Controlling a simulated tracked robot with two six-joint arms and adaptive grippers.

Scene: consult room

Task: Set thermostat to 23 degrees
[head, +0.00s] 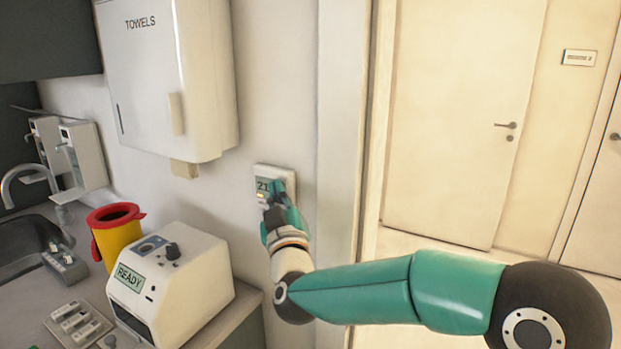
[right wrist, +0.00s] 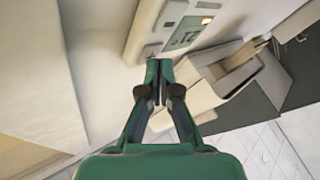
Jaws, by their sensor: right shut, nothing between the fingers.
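The thermostat (head: 288,175) is a small pale wall unit beside the door frame. Its greenish display (head: 263,185) reads 21, with a small orange mark below the digits. My right gripper (head: 278,190) is shut and empty in front of the thermostat's right part, hiding some of its face. In the right wrist view the thermostat (right wrist: 148,28) is at the top, and the shut fingertips (right wrist: 158,72) are close to its face beside a small button. I cannot tell whether they touch it. My left gripper is not in view.
A towel dispenser (head: 170,85) hangs on the wall up and left of the thermostat. Below, a white machine marked READY (head: 195,275) and a yellow bin with a red lid (head: 118,238) stand on the counter. A door (head: 460,120) is at the right.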

